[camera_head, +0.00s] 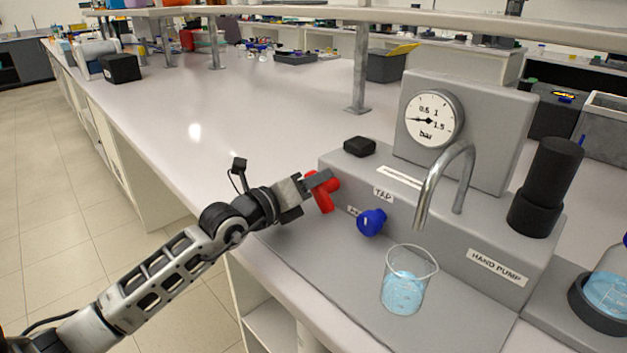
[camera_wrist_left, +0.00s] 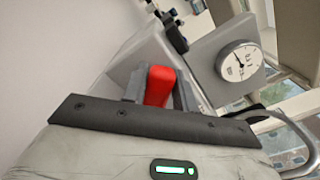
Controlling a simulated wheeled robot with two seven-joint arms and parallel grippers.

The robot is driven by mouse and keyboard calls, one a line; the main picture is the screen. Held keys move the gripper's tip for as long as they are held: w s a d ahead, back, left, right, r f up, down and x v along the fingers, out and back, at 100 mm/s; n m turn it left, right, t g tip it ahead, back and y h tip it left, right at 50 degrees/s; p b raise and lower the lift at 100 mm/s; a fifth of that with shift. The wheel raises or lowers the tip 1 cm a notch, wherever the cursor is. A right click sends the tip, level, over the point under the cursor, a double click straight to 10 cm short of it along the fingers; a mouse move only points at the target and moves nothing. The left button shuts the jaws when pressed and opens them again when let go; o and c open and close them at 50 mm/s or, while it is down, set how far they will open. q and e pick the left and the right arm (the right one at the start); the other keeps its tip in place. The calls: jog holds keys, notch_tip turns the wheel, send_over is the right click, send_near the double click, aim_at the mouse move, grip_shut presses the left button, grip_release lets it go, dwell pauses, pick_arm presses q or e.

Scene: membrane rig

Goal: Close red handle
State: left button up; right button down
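The red handle (camera_head: 324,197) is on the left end of the grey rig's front face, beside the "TAP" label. My left gripper (camera_head: 318,181) is at the upper part of this handle. In the left wrist view the handle (camera_wrist_left: 159,86) stands between the two fingers of the left gripper (camera_wrist_left: 160,92). The fingers are drawn in to about the handle's width, with no clear gap on either side, so the gripper looks shut on it. The handle's base is partly hidden. My right gripper is in neither view.
A blue knob (camera_head: 371,222) sits right of the red handle. A beaker of blue liquid (camera_head: 404,289) stands under the metal spout (camera_head: 424,200). A gauge (camera_head: 434,118) and a black pump cylinder (camera_head: 545,185) rise from the rig. The bench (camera_head: 235,120) behind my left arm is clear.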

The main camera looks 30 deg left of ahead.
pick_arm(q)
jog(key=c, duration=0.4)
jog(key=m, duration=0.4)
jog(key=shift+s+d+r, duration=0.15)
jog(key=shift+d+r, duration=0.05)
jog(key=shift+d, duration=0.2)
jog(key=shift+s+d+m+p, duration=0.1)
jog(key=shift+d+m+p, duration=0.1)
jog(key=shift+m, duration=0.8)
jog(key=shift+d+m+p, duration=0.15)
jog(key=shift+m, duration=0.85)
jog(key=o, duration=1)
jog(key=shift+c, duration=0.2)
